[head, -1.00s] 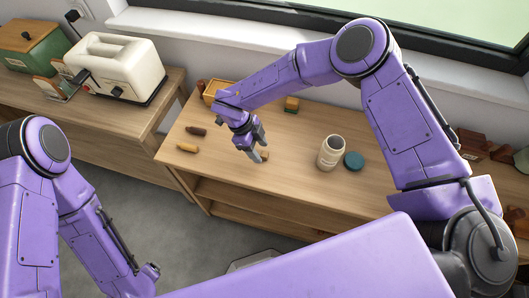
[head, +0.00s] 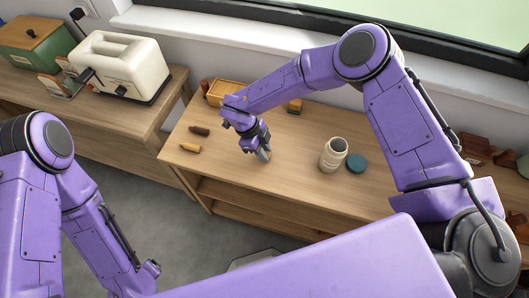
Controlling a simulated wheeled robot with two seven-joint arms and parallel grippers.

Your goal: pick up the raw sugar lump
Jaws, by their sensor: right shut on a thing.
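My right gripper (head: 262,155) is low over the front part of the wooden table, pointing down. It is shut on a small tan lump, the raw sugar lump, which is mostly hidden between the fingers. I cannot tell whether the lump still touches the table top. My left arm shows at the lower left, but its gripper is not in view.
On the table (head: 300,180), an open cream jar (head: 333,154) and a teal lid (head: 357,163) stand to the right. A dark brown piece (head: 200,131) and a yellowish piece (head: 190,147) lie left. A wooden tray (head: 229,92) is behind. A toaster (head: 118,67) stands on the left counter.

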